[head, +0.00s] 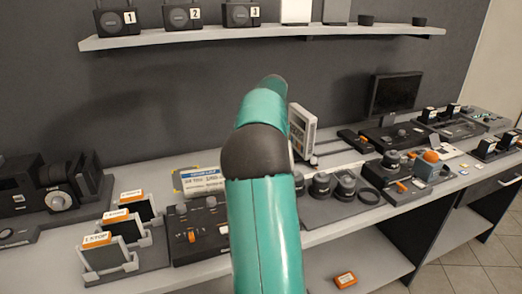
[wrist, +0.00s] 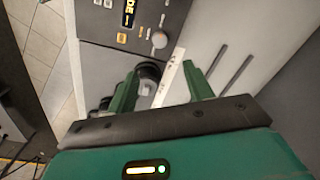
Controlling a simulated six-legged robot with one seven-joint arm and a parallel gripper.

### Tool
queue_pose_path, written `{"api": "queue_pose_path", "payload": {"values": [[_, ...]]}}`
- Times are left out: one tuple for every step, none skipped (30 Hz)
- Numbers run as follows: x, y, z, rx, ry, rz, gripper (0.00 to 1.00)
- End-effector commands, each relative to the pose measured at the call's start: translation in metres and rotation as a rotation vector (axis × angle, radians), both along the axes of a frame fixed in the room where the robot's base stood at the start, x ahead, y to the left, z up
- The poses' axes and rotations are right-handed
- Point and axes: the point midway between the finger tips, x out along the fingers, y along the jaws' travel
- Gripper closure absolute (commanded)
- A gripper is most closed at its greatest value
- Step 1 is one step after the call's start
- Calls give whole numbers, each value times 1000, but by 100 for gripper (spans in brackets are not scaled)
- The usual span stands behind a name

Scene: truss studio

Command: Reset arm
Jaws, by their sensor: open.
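My teal arm (head: 262,200) rises through the middle of the head view, and its end is hidden behind the bend at the top. My gripper (wrist: 165,85) shows in the wrist view with its two green fingers spread apart. No held object is visible between the fingers. Behind them lie a dark round knob (wrist: 149,72) and a grey panel (wrist: 110,22) with a small lit display and a dial; I cannot tell whether the fingers touch anything.
A long bench (head: 340,160) runs across the head view, crowded with control boxes, a monitor (head: 395,93) and dark round parts (head: 345,188). A wall shelf (head: 190,37) with numbered boxes hangs above. An orange box (head: 345,280) lies on the lower shelf. Tiled floor shows at lower right.

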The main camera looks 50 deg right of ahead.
Motion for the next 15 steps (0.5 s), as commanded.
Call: {"api": "queue_pose_path", "payload": {"values": [[0,0,0,0,0,0,49],[0,0,0,0,0,0,49],[0,0,0,0,0,0,49],[0,0,0,0,0,0,49],[0,0,0,0,0,0,49],[0,0,0,0,0,0,49],[0,0,0,0,0,0,49],[0,0,0,0,0,0,49],[0,0,0,0,-1,1,49],[1,2,1,0,-2,4,49],[2,4,2,-1,-4,9,49],[3,9,5,-3,-10,21,49],[5,15,8,-5,-16,34,49],[6,22,11,-7,-23,51,49],[9,34,17,-10,-34,82,49]]}}
